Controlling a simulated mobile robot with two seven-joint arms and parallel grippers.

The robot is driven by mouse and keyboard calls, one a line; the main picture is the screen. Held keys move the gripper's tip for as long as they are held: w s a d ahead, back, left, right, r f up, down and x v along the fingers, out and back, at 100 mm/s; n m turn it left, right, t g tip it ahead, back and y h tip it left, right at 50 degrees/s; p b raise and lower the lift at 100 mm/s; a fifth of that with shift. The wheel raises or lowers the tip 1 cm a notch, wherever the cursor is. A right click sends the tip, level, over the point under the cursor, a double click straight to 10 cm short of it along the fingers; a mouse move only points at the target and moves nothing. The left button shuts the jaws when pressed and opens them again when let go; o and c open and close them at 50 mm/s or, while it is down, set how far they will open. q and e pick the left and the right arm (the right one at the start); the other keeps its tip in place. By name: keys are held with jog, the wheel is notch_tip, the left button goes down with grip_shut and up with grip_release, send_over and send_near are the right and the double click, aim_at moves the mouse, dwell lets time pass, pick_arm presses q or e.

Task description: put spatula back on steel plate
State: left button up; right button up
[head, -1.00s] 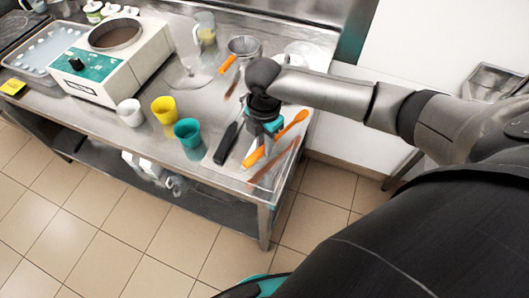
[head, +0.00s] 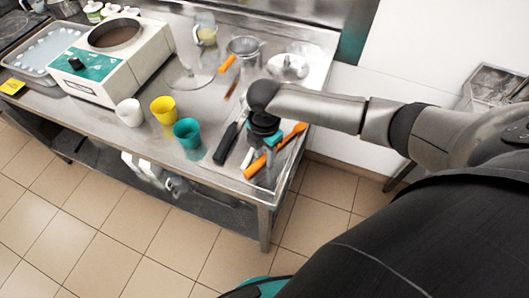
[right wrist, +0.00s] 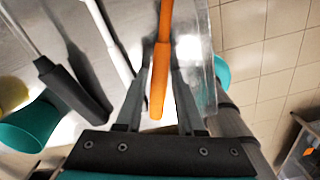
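The orange spatula (head: 254,168) is at the right front corner of the steel table in the head view. Its long orange handle also shows in the right wrist view (right wrist: 160,75). My right gripper (head: 266,142) points down over it, its two fingers (right wrist: 161,55) closed on either side of the handle. The shiny steel plate (head: 284,168) lies beneath the spatula, partly hidden by it and my arm. The spatula is very close above or on this surface; I cannot tell whether it touches. My left gripper is out of view.
A black-handled tool (head: 226,143) and a white-handled tool (head: 247,157) lie just left of the spatula. Teal (head: 187,133), yellow (head: 163,111) and white (head: 130,113) cups stand farther left. A sieve (head: 243,47) and a round lid (head: 288,66) lie behind. The table edge is close in front.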

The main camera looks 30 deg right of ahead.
notch_tip(320, 180, up, 12)
jog(key=p, duration=0.2)
jog(key=shift+r, duration=0.2)
